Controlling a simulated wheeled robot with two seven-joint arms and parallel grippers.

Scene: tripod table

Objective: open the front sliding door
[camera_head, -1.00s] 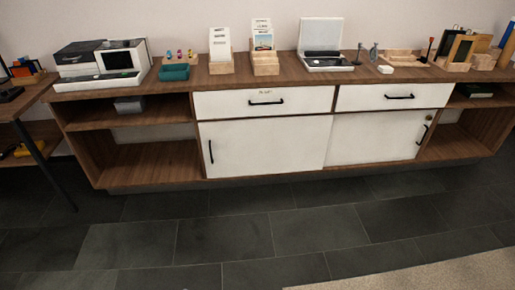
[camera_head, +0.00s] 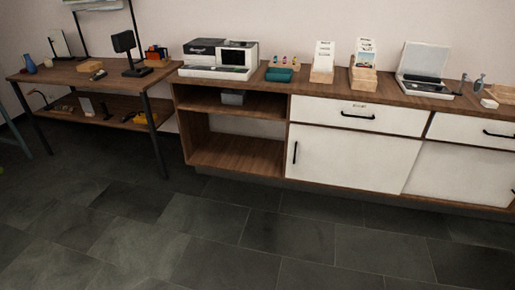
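The wooden sideboard (camera_head: 306,98) stands against the wall from the middle to the right edge. Its front white sliding door (camera_head: 350,160) has a black vertical handle (camera_head: 295,152) at its left edge. A second white door (camera_head: 460,172) lies to the right, partly cut off by the picture edge. The front door covers the middle section, and the shelf section to its left is open. Neither of my grippers is in view.
Two white drawers with black handles (camera_head: 358,116) sit above the doors. A side table (camera_head: 60,76) with thin dark legs stands at the left. The dark tiled floor (camera_head: 250,230) in front is clear.

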